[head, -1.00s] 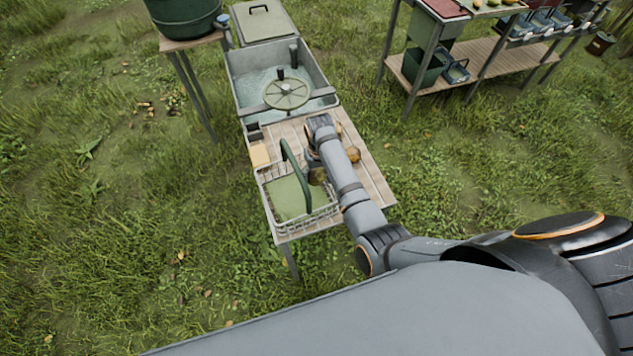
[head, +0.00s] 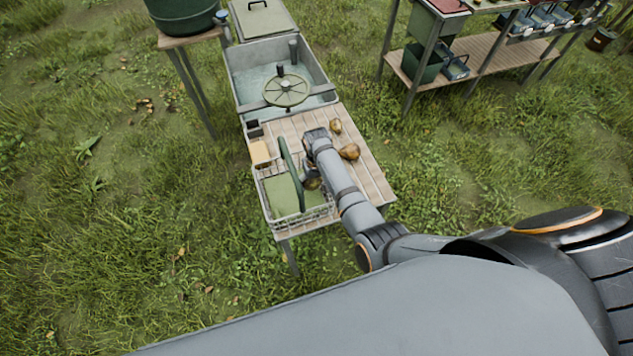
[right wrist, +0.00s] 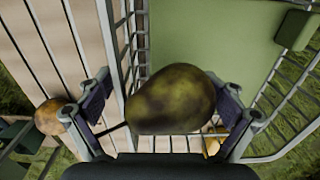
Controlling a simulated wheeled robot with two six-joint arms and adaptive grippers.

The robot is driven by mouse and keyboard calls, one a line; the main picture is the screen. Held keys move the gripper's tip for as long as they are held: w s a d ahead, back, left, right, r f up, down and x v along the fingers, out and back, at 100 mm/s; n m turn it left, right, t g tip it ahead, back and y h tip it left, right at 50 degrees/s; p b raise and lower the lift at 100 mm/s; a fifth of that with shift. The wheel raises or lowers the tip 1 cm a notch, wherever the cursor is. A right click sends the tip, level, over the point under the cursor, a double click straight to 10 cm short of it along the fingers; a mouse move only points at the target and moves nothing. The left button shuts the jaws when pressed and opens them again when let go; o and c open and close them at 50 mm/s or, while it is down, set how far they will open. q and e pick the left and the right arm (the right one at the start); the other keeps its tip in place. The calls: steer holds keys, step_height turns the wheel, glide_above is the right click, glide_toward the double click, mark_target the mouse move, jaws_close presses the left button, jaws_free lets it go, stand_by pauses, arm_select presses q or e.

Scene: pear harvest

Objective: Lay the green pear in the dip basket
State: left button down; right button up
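The green pear (right wrist: 170,98), mottled with brown, is between the two fingers of my right gripper (right wrist: 165,105) in the right wrist view. It looks much larger there than the pear on the table, so it hangs high in the grip. In the head view the pear (head: 312,181) shows partly behind my right arm. The wire dip basket (head: 305,220) has a green bottom and a green handle (head: 289,158). The pear is over the basket's right side, by the wire wall (right wrist: 131,45). The right fingertips are hidden in the head view. My left gripper is out of view.
Two brownish pears, one farther back (head: 336,126) and one nearer (head: 350,151), lie on the slatted table (head: 372,178) right of my arm. Behind is a water trough (head: 243,85) with a round green wheel (head: 286,91). A yellow block (head: 261,152) sits by the basket.

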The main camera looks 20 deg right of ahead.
steer(key=shift+r, duration=0.15)
step_height(320, 180, up, 8)
steer(key=shift+d+f+b, duration=0.1)
steer(key=shift+f+b, duration=0.15)
steer(key=shift+b, duration=0.2)
stand_by(0.4)
